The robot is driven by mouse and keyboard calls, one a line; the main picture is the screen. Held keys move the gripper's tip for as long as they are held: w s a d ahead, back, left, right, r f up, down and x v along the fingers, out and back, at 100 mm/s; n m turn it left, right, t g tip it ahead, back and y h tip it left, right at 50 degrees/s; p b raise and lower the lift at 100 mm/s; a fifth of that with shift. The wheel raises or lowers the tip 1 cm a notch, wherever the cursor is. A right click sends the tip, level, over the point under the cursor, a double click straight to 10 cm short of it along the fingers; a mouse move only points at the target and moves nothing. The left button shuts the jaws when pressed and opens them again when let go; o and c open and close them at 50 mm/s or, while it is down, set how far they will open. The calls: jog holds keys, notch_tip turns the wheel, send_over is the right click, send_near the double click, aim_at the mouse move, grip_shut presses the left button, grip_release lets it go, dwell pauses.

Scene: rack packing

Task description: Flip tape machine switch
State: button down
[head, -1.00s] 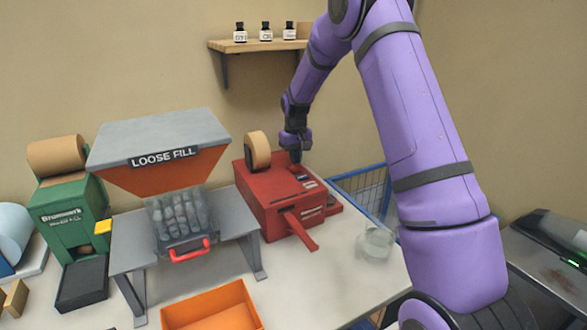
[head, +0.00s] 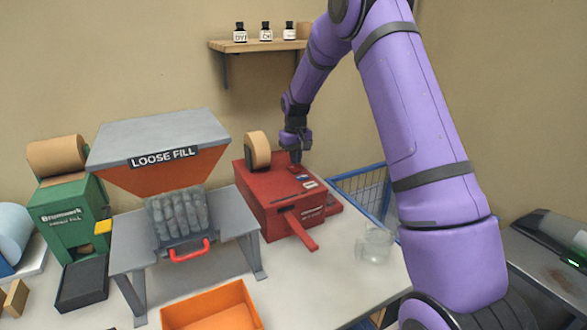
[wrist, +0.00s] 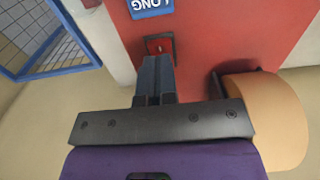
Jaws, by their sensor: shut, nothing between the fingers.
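The red tape machine (head: 275,200) stands on the table right of the loose fill dispenser, with a tan tape roll (head: 258,150) on its back. My gripper (head: 296,158) is shut and empty, pointing down over the machine's top. In the wrist view the closed fingers (wrist: 154,80) lie just short of a small red switch in a dark frame (wrist: 159,45), beside a blue "LONG" label (wrist: 150,6). The fingers hide part of the switch area, and I cannot tell whether they touch it or which way it is set.
The loose fill dispenser (head: 160,140) and its grey stand are to the left. An orange bin (head: 208,305) is in front. A clear glass jug (head: 374,245) and a blue wire basket (head: 362,188) are right of the machine. A shelf (head: 258,45) with small bottles is above.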

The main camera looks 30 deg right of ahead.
aim_at(296, 169)
jog(key=shift+f, duration=1.3)
dwell(1.4)
jog(key=shift+r, duration=0.1)
jog(key=shift+r, duration=3.4)
